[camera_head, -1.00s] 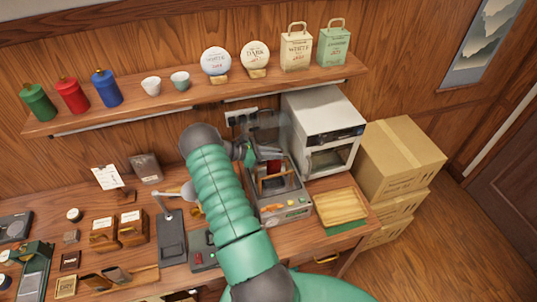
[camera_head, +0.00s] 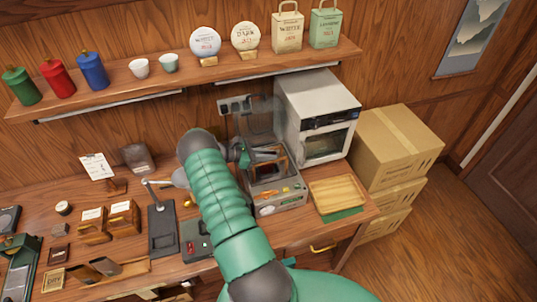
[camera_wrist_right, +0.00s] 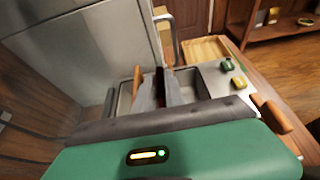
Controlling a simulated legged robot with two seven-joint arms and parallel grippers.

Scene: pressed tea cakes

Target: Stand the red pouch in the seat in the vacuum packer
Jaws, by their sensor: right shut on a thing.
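The vacuum packer (camera_head: 283,203) is a grey machine with an open chamber and coloured knobs, on the bench right of my arm. My right gripper (camera_head: 264,154) reaches over its chamber. In the right wrist view the fingers (camera_wrist_right: 160,90) are shut on a thin dark red edge, the red pouch (camera_wrist_right: 160,78), pointing down into the packer's chamber. Most of the pouch is hidden by the fingers. The seat is hidden too, so I cannot tell whether the pouch touches it. In the head view the pouch cannot be made out clearly. My left gripper is out of view.
A white oven-like machine (camera_head: 318,108) stands close behind and right of the packer. A wooden tray (camera_head: 338,196) lies at its right. A control box (camera_head: 196,240) and a dark stand (camera_head: 163,232) are on the left. A shelf (camera_head: 190,84) runs above.

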